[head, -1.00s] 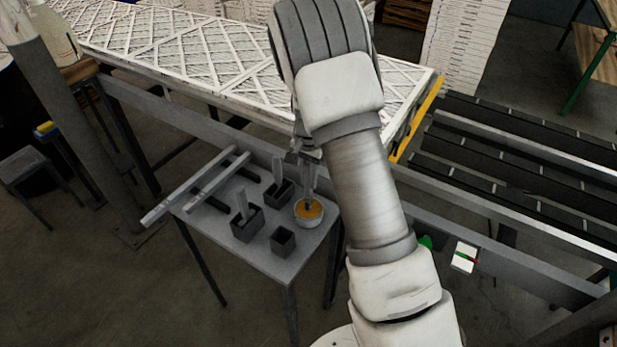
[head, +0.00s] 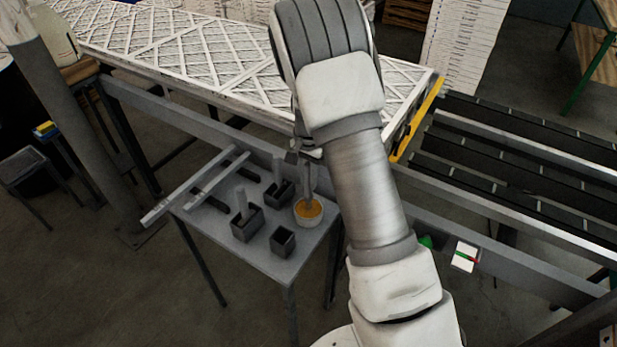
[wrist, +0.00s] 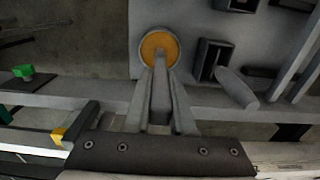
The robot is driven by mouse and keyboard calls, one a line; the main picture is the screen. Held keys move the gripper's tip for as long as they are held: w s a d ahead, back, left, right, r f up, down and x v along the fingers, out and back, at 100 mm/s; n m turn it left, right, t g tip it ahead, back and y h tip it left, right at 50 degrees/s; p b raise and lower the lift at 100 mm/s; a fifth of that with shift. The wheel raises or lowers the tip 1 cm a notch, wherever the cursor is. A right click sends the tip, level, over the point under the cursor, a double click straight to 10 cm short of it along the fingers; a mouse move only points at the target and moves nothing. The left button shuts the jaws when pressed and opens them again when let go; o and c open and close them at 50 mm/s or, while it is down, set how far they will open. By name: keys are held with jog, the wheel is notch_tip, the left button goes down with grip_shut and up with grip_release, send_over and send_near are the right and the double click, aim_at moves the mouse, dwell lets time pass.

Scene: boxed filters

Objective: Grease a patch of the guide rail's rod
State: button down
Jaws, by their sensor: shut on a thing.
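My gripper (wrist: 159,78) is shut on a grey bar-like tool (wrist: 160,98), which also shows in the head view (head: 309,186). The tool points down at a round pale pot (head: 308,222) of orange-yellow grease (wrist: 158,44). Its lower end is at or in the grease; I cannot tell how deep. The guide rail, with two pale parallel rods (head: 184,191) on dark supports, lies at the left of the small grey table (head: 262,262). The rods also show at the right edge of the wrist view (wrist: 300,62).
Dark square holders stand left of the pot: two hold upright grey pieces (head: 241,205) (head: 278,172), and the front one (head: 283,241) looks empty. A conveyor beam (head: 190,118) runs behind the table, with a large white filter panel (head: 170,50) above. The table's front left is clear.

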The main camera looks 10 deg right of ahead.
aim_at(308, 163)
jog(key=shift+r+p, duration=2.25)
jog(key=shift+r, duration=1.2)
